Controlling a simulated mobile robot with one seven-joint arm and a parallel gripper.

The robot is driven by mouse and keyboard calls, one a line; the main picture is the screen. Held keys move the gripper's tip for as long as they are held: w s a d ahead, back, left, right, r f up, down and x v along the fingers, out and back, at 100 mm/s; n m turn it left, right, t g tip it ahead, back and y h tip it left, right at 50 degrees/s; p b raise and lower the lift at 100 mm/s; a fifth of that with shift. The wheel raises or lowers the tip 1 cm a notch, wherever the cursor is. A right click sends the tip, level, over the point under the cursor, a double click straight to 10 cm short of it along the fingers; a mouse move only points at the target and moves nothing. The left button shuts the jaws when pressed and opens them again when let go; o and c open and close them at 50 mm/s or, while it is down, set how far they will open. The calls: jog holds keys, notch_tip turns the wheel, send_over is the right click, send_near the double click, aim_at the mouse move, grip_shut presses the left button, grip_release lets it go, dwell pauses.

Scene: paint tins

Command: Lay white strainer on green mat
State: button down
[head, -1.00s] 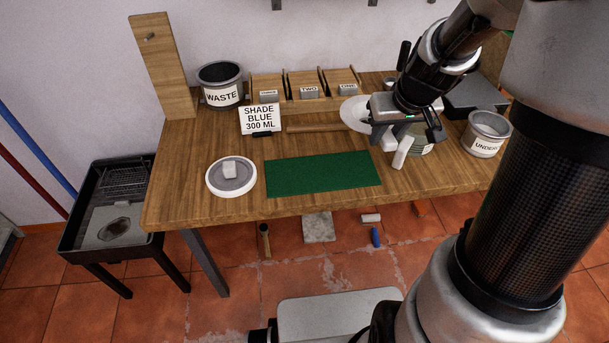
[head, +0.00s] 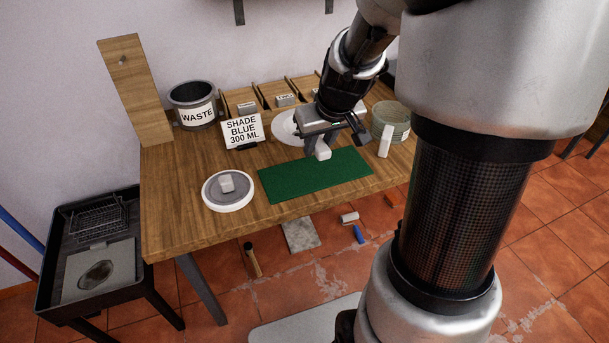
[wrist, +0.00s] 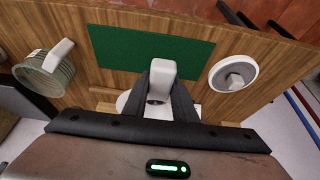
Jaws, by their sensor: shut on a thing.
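My gripper (head: 318,147) is shut on the pale block-shaped grip of the white strainer (head: 287,128). The strainer's round white part shows behind my gripper, partly hidden by it. In the wrist view the grip (wrist: 161,70) sits between the fingers, and only a sliver of the white round part (wrist: 124,101) shows beside them. The green mat (head: 315,176) lies flat and bare at the front of the table. My gripper is over the mat's rear edge, with the round part behind it. The exact height is hard to tell.
A grey disc with a white rim and knob (head: 228,191) lies left of the mat. A greenish round container (head: 391,119) with a pale handle stands to the right. The shade sign (head: 242,131), waste tin (head: 194,106) and wooden compartments (head: 262,100) stand behind.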

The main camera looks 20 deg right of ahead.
aim_at(324, 160)
jog(key=shift+a+f, duration=0.15)
jog(key=shift+f, duration=0.05)
notch_tip(324, 160, down, 10)
jog(key=b, duration=0.3)
jog(key=shift+r, duration=0.15)
jog(key=shift+b, duration=0.35)
jog(key=c, duration=1.5)
grip_release()
jog(key=shift+o, duration=0.2)
jog(key=shift+s+r+p, duration=0.1)
jog(key=shift+r+p, duration=0.3)
jog(key=p+v, duration=0.3)
jog(key=v, duration=0.8)
jog(key=shift+s+r, duration=0.1)
